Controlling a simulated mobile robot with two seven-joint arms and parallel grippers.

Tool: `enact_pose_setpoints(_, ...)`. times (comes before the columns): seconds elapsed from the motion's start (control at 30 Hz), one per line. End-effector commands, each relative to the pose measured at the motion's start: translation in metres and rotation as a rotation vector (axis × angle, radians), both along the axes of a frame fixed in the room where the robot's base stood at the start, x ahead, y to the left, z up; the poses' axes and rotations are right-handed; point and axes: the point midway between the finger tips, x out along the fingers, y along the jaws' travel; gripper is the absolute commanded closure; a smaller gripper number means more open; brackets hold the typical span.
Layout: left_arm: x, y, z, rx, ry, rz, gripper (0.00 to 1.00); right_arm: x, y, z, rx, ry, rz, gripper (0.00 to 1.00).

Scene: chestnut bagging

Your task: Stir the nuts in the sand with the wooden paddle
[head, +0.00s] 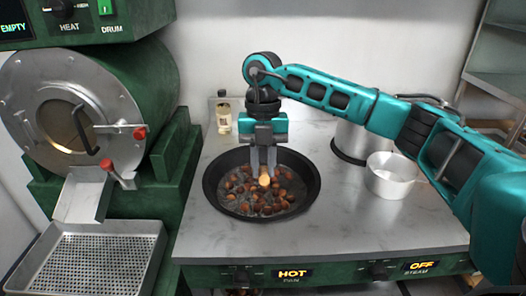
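A round black pan (210,184) on the counter holds dark sand with many brown chestnuts (262,205) in it. My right gripper (263,168) points straight down over the middle of the pan. Its fingers are closed around a short piece of light wood, the wooden paddle (264,181). The paddle's lower part is not visible among the nuts and sand. My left gripper is not in view.
A green roaster drum (75,120) with a perforated tray (92,262) stands at the left. A small bottle (223,115) is behind the pan. A metal pot (352,138) and a white bowl (392,178) stand to its right. The front panel reads HOT and OFF.

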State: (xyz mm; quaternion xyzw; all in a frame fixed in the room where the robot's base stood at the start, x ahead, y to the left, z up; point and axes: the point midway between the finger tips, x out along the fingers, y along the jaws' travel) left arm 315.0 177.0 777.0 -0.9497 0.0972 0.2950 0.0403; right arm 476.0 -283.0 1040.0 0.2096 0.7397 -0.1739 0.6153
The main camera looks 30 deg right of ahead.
Motion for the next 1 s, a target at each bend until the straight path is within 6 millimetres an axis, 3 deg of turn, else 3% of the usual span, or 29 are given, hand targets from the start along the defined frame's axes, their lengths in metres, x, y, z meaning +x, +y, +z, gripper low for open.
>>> enact_pose_setpoints(0.2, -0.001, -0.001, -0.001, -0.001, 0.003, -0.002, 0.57, -0.001, 0.0, -0.027, -0.001, 0.002, 0.001, 1.0)
enact_pose_setpoints(0.6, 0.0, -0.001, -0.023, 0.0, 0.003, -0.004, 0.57, 0.0, 0.0, -0.074, -0.001, 0.0, 0.001, 1.0)
enact_pose_setpoints(1.0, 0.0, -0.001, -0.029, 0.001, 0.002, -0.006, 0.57, 0.0, 0.0, -0.087, -0.001, -0.002, 0.001, 1.0)
